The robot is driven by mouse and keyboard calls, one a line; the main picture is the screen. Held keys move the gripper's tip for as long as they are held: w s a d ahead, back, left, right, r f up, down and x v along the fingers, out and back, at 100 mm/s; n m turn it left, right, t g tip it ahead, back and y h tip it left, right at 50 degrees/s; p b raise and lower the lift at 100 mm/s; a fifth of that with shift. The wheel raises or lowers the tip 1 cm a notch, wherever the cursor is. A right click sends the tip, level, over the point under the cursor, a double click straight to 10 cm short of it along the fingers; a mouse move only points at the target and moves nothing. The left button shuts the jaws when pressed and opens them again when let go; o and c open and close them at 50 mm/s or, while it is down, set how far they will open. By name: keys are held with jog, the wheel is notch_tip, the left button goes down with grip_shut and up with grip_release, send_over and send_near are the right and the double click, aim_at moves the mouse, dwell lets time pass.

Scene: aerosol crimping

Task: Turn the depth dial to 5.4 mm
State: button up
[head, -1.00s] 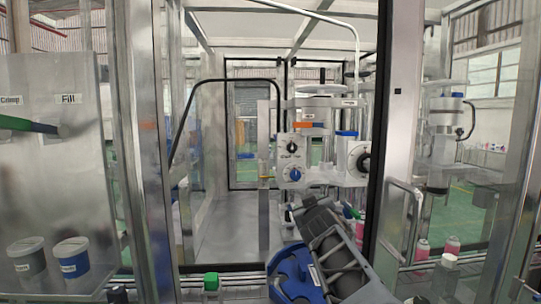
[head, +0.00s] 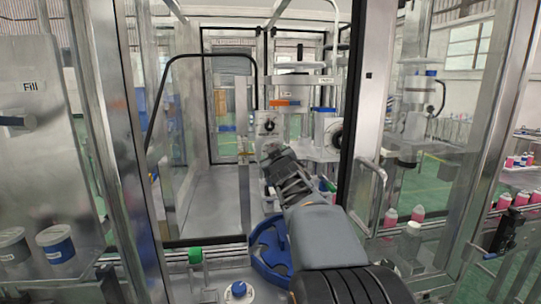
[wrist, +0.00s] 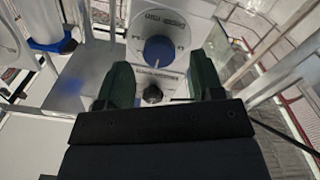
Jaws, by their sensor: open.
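The blue dial knob (wrist: 158,52) sits on a round white scale plate (wrist: 150,25) in the wrist view, which looks upside down. The scale's lettering is too blurred to read a value. My gripper (wrist: 159,68) is open and empty. Its two dark green fingers stand left and right of the blue knob in the picture, and the knob appears ahead of the fingertips. A black knob (wrist: 152,95) shows between the fingers, on the same panel. In the head view my gripper (head: 274,156) is in front of the panel and hides the blue knob; the black knob (head: 269,126) shows above.
A black bent bar (head: 205,54) and the enclosure's door posts (head: 362,110) frame the opening. A round gauge-like part (head: 334,135) is right of the panel. A blue round part (head: 268,252) and a green-capped item (head: 195,256) are low in front.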

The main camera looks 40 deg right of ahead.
jog(key=shift+x, duration=1.75)
jog(key=c, duration=0.8)
jog(key=shift+a, duration=0.25)
jog(key=shift+c, duration=0.6)
jog(key=shift+s+d, duration=0.1)
jog(key=shift+d, duration=0.15)
jog(key=shift+r+m+p, duration=0.15)
jog(key=shift+m+p, duration=2.85)
jog(key=shift+m, duration=5.9)
